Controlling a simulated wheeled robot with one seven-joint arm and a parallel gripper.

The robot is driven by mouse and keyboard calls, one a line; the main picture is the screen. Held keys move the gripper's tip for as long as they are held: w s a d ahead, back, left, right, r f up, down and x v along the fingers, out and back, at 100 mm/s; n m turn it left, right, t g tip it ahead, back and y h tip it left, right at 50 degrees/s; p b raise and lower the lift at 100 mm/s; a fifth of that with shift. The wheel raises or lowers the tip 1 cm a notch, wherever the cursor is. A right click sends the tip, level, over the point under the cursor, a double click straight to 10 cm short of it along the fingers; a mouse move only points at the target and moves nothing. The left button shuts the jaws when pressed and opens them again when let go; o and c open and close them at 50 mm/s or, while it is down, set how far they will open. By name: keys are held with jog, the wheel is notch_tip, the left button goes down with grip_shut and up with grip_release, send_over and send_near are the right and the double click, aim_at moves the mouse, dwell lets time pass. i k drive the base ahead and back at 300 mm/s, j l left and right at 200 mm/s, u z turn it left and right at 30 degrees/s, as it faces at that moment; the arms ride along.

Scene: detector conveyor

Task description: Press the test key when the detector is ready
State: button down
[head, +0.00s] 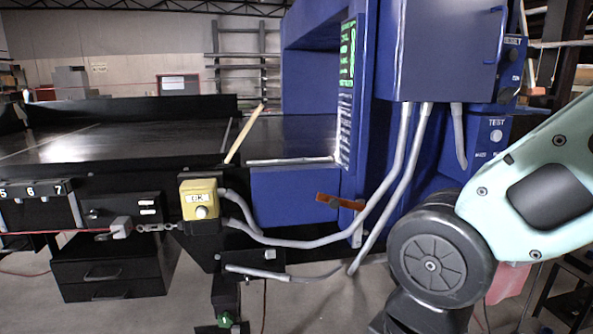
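The blue detector (305,185) stands over the black conveyor belt (140,141), its tunnel opening facing left. A blue panel at the right carries the label TEST with a round, pale test key (496,136) under it. A narrow display (348,55) with green lettering runs down the detector's front edge; its text is too small to read. My pale green arm with its dark joint fills the lower right, just below the test key. My gripper is out of the frame.
A RESET button (513,54) sits above the test panel. A yellow box (199,202) marked OK, with a pale button, is on the conveyor's front. Grey conduits (395,170) hang before the detector. A wooden stick (243,135) leans at the belt edge. Black drawers (108,272) stand below.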

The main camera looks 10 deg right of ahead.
aim_at(495, 135)
jog(key=z, duration=0.85)
